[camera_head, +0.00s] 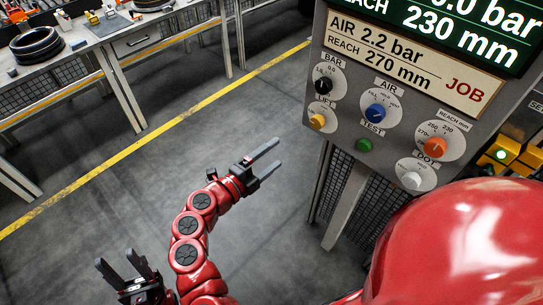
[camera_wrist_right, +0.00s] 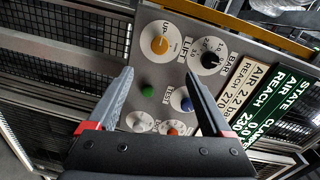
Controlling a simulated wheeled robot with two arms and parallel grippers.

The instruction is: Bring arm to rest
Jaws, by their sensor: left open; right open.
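My right gripper (camera_head: 277,152) is open and empty in the middle of the head view, in front of and to the left of the control panel (camera_head: 340,133). In the right wrist view its fingers (camera_wrist_right: 158,75) are spread, with the panel beyond them and nothing between them. My left gripper (camera_head: 116,257) is open and empty at the lower left of the head view, above the floor. Part of the left arm is out of view.
The panel carries a black BAR knob (camera_head: 323,85), yellow LIFT knob (camera_head: 318,121), blue AIR knob (camera_head: 376,112), green TEST button (camera_head: 364,145) and orange REACH knob (camera_head: 436,147). A workbench with black tyres (camera_head: 37,46) stands at the upper left. The floor between is clear.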

